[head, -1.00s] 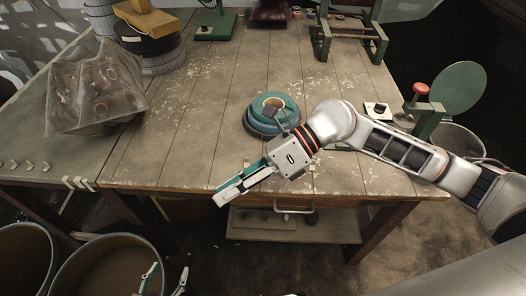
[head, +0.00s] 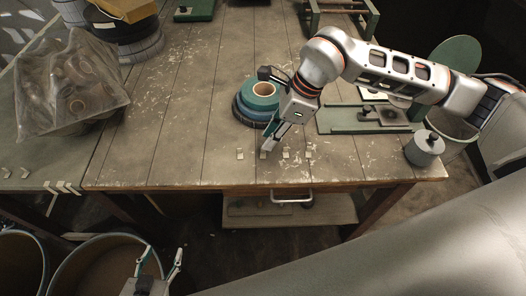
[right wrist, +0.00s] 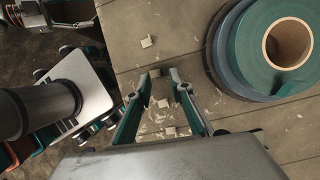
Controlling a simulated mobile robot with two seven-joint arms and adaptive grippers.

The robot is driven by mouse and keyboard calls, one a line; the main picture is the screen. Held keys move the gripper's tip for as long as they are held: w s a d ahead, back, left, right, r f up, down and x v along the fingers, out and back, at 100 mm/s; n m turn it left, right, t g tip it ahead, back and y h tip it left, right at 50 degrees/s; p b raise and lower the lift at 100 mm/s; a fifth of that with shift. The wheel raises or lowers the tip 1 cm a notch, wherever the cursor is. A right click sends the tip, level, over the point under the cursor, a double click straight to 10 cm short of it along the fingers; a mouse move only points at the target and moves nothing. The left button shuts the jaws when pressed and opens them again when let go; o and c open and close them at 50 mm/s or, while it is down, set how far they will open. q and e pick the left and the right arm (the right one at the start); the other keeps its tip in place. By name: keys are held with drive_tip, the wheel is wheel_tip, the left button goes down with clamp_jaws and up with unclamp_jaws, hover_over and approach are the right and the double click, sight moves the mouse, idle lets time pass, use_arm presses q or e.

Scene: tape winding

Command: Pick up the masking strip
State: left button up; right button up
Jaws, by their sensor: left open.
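Several small pale tabs, likely the masking strips, lie near the table's front edge. One pale strip (head: 240,154) lies left of my right gripper (head: 270,146), and others lie just right of its fingertips. In the right wrist view, one strip (right wrist: 147,41) lies beyond the fingertips, and others show between the open fingers of my right gripper (right wrist: 160,77). The right gripper points down over the table and holds nothing; its exact height above the strips is unclear. My left gripper (head: 160,260) is open and empty at the bottom left, over a drum.
A stack of tape rolls (head: 243,104), teal on top, stands just behind the right gripper and shows close at the right of the wrist view (right wrist: 242,55). A green-based fixture (head: 345,121) and grey canister (head: 424,148) stand right. A bagged bin (head: 70,90) stands left.

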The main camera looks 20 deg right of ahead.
drive_tip(key=x, duration=0.4)
drive_tip(key=shift+a, duration=0.1)
clamp_jaws()
drive_tip(key=shift+r, duration=0.15)
drive_tip(key=shift+r, duration=0.6)
wheel_tip(320, 180, up, 19)
drive_tip(key=shift+p, duration=0.45)
drive_tip(key=shift+r+p, duration=0.45)
drive_tip(key=shift+r, duration=0.1)
drive_tip(key=shift+r, duration=0.3)
drive_tip(key=shift+r+p, duration=0.35)
drive_tip(key=shift+p, duration=0.05)
